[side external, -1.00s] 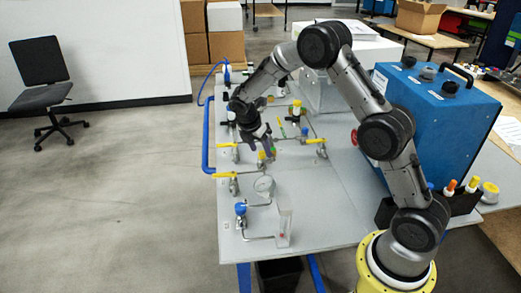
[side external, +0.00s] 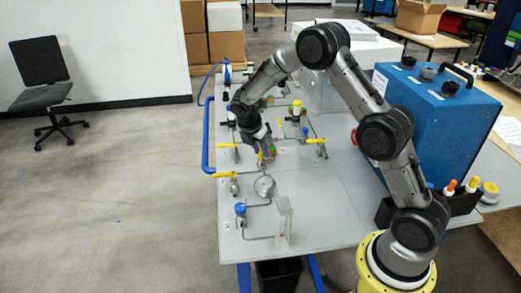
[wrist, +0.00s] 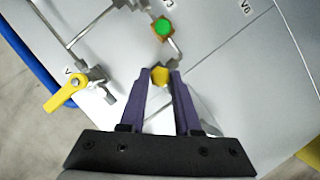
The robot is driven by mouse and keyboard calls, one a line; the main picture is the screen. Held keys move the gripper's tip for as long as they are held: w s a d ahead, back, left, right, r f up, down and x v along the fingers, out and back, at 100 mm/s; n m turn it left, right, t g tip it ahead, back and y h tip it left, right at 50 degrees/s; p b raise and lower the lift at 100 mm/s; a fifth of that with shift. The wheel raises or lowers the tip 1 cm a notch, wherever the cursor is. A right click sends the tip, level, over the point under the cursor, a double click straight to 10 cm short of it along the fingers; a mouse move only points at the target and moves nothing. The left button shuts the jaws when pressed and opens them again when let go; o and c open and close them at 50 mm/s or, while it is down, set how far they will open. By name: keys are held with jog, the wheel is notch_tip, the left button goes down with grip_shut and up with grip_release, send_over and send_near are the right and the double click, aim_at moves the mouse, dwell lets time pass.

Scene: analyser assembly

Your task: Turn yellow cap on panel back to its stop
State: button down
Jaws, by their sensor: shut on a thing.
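The yellow cap (wrist: 160,76) sits between the tips of my gripper (wrist: 159,82) in the wrist view, with a purple finger on each side of it. My gripper is shut on the cap. In the side view my gripper (side external: 266,155) reaches down to the panel (side external: 320,205), and the yellow cap (side external: 261,155) shows only in small part beside the fingers. The cap's turn angle and its stop cannot be made out.
A green-topped fitting (wrist: 163,27) stands just beyond the cap. A yellow lever valve (wrist: 66,92) is to the left. A round gauge (side external: 264,186) and a blue-capped fitting (side external: 240,209) stand nearer the panel's front.

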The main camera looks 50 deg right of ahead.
jog(key=m+g, duration=0.1)
jog(key=m, duration=0.2)
jog(key=m+g, duration=0.1)
jog(key=m, duration=0.2)
jog(key=shift+w, duration=0.2)
jog(key=m+g+y, duration=0.1)
jog(key=m, duration=0.2)
jog(key=m+g+y, duration=0.1)
jog(key=m, duration=0.2)
jog(key=shift+w+d+m, duration=0.15)
jog(key=shift+d+m, duration=0.05)
jog(key=shift+m, duration=0.1)
jog(key=m+y, duration=0.1)
jog(key=m, duration=0.1)
jog(key=m+y, duration=0.1)
jog(key=m, duration=0.3)
jog(key=shift+d+r+g+y, duration=0.1)
jog(key=shift+d+g+y, duration=0.15)
jog(key=shift+g+y, duration=0.15)
jog(key=m+y, duration=0.1)
jog(key=m, duration=0.2)
jog(key=m+t+y, duration=0.1)
jog(key=m, duration=0.2)
jog(key=shift+d, duration=0.15)
jog(key=shift+m, duration=0.4)
jog(key=c, duration=0.6)
grip_release()
